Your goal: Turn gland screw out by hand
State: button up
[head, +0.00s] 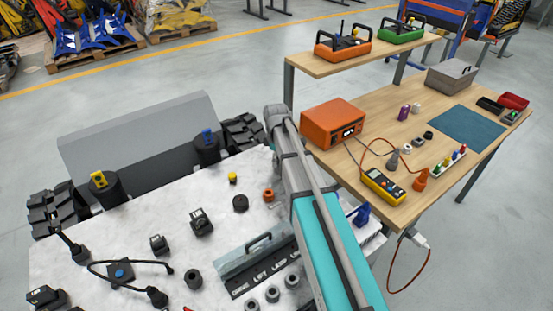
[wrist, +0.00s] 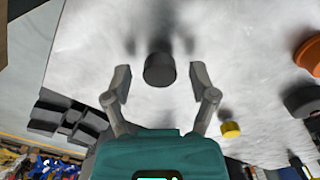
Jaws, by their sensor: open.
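My gripper (wrist: 159,82) is open in the wrist view, with one finger on each side of a short dark cylinder (wrist: 159,69). Both fingers look apart from it, with pale gaps on either side. The cylinder stands on the white speckled deck (wrist: 215,30). It may be the gland screw, but no thread or slot shows to confirm this. In the head view my own arm covers the gripper and this cylinder.
A yellow knob (head: 232,177), a dark round cap (head: 240,203) and an orange ring (head: 268,195) stand beside my arm. A grey lidded panel (head: 250,258) lies nearer. A wooden bench (head: 420,150) with an orange box (head: 333,123) stands at right.

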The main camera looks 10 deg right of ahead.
jog(key=m, duration=0.7)
jog(key=shift+m, duration=0.3)
jog(key=m, duration=0.6)
jog(key=shift+m, duration=1.7)
jog(key=m, duration=0.2)
jog(key=shift+m, duration=0.4)
jog(key=m, duration=0.7)
